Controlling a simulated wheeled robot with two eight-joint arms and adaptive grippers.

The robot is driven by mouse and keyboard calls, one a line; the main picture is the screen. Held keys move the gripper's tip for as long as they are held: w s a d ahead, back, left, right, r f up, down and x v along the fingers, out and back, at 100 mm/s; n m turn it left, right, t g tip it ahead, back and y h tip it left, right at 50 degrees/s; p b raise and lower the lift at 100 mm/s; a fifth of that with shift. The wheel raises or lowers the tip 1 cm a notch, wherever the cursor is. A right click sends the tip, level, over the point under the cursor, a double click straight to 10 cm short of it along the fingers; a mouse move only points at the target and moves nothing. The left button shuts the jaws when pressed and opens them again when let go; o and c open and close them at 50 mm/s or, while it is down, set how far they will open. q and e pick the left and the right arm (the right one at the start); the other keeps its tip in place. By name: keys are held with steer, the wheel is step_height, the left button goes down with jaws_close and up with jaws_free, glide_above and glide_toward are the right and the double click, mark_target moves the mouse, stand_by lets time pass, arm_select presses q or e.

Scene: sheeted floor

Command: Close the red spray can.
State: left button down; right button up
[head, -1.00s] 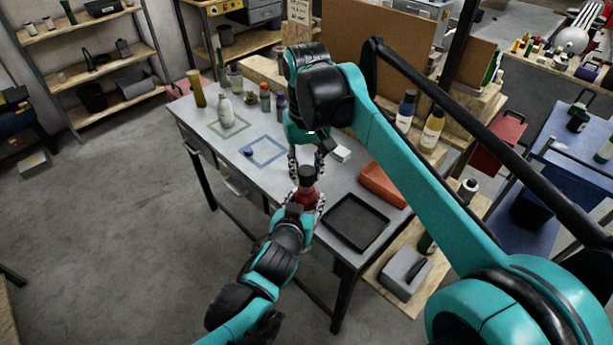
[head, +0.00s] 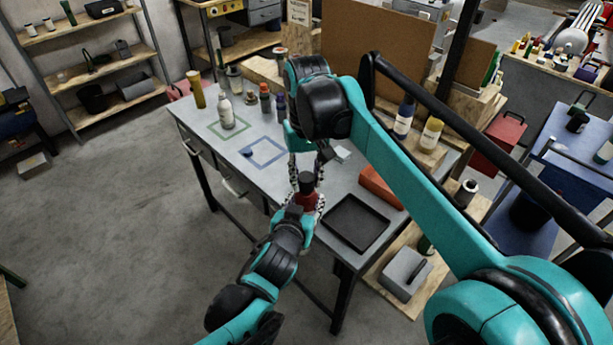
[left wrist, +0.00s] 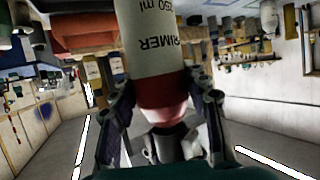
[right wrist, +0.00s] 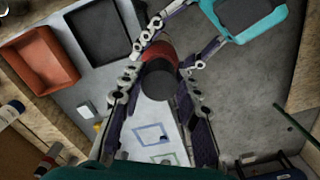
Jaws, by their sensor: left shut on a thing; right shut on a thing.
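The red spray can (head: 306,202) is held above the near edge of the grey workbench, roughly upright. My left gripper (head: 308,212) is shut on its body. In the left wrist view the can (left wrist: 155,45) shows a pale label reading PRIMER and a red band between the fingers. A black cap (head: 306,181) is at the can's top. My right gripper (head: 306,172) reaches down from above and is shut on the cap. In the right wrist view the cap (right wrist: 158,82) lies between the fingers, in line with the can. I cannot tell whether it is fully seated.
The workbench (head: 200,118) carries a black tray (head: 355,222) and an orange bin (head: 380,187) to the right of the can. A white bottle (head: 225,112) stands in a green outline. A small dark-blue item (head: 247,152) lies at a blue outline's corner.

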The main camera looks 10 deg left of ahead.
steer(key=shift+f, duration=0.6)
steer(key=o, duration=0.8)
step_height(320, 180, up, 12)
steer(key=shift+f, duration=0.1)
stand_by(0.5)
